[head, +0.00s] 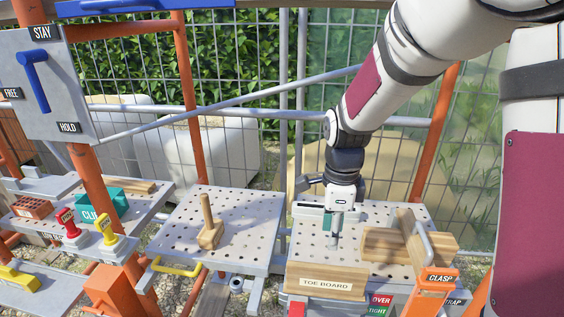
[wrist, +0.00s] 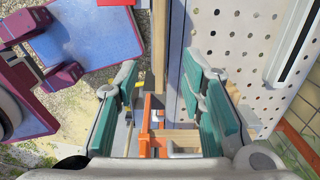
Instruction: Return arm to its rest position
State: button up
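My arm (head: 382,72) comes in from the upper right of the head view and bends down at a dark joint. My gripper (head: 333,232) hangs down over the perforated grey board on the right, between its back edge and the wooden pieces. In the wrist view my gripper (wrist: 168,100) has its two teal-padded fingers spread wide apart. No object shows held between them; a grey edge, wooden parts and an orange frame show below through the gap. How far the fingertips are from the board is hard to tell.
A wooden block with a grey handle (head: 418,243) stands close right of my gripper. The TOE BOARD plank (head: 325,283) is in front. A wooden peg (head: 208,226) stands on the middle perforated board (head: 258,207). A lever panel (head: 45,82), orange posts and mesh fence surround the place.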

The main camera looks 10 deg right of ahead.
jog(key=s+r+n+t, duration=0.5)
jog(key=s+r+n, duration=1.1)
jog(key=n, duration=0.5)
jog(key=shift+s+r+t, duration=0.15)
jog(key=shift+s+t, duration=0.15)
jog(key=shift+s, duration=0.65)
